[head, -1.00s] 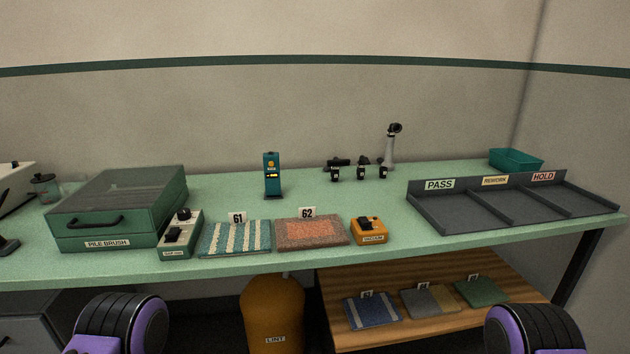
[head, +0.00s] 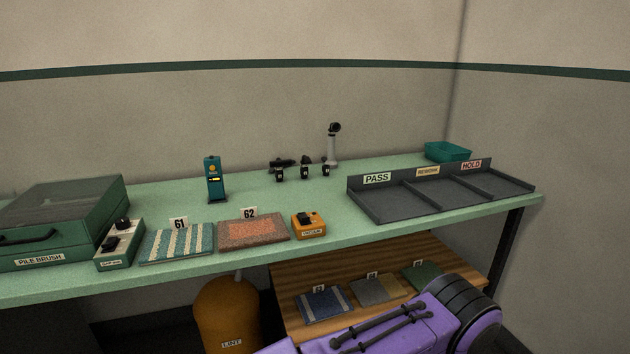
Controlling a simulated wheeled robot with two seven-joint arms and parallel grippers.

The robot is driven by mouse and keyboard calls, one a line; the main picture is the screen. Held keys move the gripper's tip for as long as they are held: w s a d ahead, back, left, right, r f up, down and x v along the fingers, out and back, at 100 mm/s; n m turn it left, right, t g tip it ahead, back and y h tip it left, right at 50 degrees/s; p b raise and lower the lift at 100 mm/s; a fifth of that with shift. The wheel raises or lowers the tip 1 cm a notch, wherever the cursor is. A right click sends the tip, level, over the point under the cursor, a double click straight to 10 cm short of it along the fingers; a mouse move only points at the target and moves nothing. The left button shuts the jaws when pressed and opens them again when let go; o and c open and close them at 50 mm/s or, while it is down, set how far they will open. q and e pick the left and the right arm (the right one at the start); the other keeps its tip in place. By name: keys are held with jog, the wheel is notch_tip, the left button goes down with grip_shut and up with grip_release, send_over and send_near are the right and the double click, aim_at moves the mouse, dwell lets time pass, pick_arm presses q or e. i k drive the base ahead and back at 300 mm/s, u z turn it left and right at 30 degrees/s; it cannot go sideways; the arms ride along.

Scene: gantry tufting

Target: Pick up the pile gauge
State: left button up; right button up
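Neither of my grippers shows in the head view. Only a purple and black link of one of my arms shows at the bottom right, below the table top.
Carpet samples 61 (head: 178,243) and 62 (head: 253,231), an orange switch box (head: 309,225) and a control box (head: 120,245) line the table (head: 300,260) front. The PILE BRUSH case (head: 62,220) is left. The sorting tray (head: 404,212) is right. Small black tools stand behind.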

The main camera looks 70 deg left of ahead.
aim_at(215, 184)
jog(key=z, duration=0.4)
jog(key=k, duration=2.1)
jog(key=u, duration=1.6)
